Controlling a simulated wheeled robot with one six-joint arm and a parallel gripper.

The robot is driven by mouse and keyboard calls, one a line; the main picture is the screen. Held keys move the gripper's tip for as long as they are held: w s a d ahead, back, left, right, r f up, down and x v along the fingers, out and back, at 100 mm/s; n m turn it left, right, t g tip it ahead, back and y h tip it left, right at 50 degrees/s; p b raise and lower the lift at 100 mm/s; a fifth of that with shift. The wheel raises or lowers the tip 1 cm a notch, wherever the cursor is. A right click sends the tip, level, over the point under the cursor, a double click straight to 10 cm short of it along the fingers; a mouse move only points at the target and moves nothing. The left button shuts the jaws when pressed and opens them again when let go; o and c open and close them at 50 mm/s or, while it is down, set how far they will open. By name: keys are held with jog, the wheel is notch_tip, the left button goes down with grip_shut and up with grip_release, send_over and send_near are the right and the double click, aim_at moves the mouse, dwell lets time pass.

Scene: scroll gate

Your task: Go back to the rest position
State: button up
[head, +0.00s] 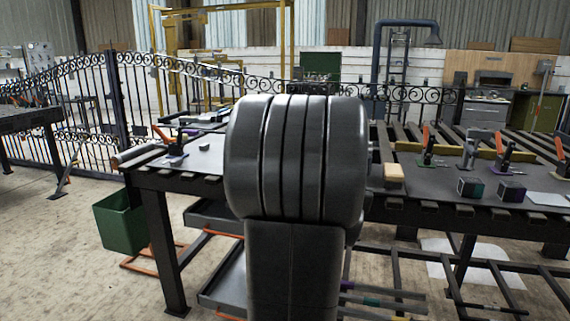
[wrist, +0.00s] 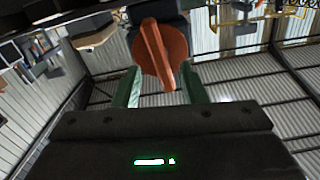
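My gripper (wrist: 163,72) shows in the wrist view as two green fingers standing apart, one on each side. An orange-red round knob with a raised ridge (wrist: 152,48) appears beyond and between the fingertips, in front of a dark body. I see no finger closed on the ridge; the distance between them is hard to judge. In the head view my own dark arm fills the middle and hides my gripper and the knob.
A dark slatted workbench (head: 450,201) spans the head view, with orange-handled clamps (head: 428,148), small dark blocks (head: 470,187) and a yellowish block (head: 394,172). A scroll-topped metal gate (head: 88,92) stands behind. Floor is open at lower left.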

jog(key=x, duration=0.8)
jog(key=shift+w+f, duration=0.15)
jog(key=shift+w, duration=0.05)
jog(key=shift+d+r+n+p, duration=0.1)
jog(key=shift+r+n+p, duration=0.15)
jog(key=shift+n+p, duration=0.25)
jog(key=shift+s+r+n+p, duration=0.1)
jog(key=shift+n+p, duration=0.5)
jog(key=shift+p, duration=0.3)
jog(key=n+p, duration=0.4)
jog(key=p, duration=0.2)
jog(key=shift+d+n, duration=0.1)
jog(key=shift+n, duration=0.2)
jog(key=b+v, duration=0.1)
jog(key=v, duration=1.2)
jog(key=shift+s, duration=0.1)
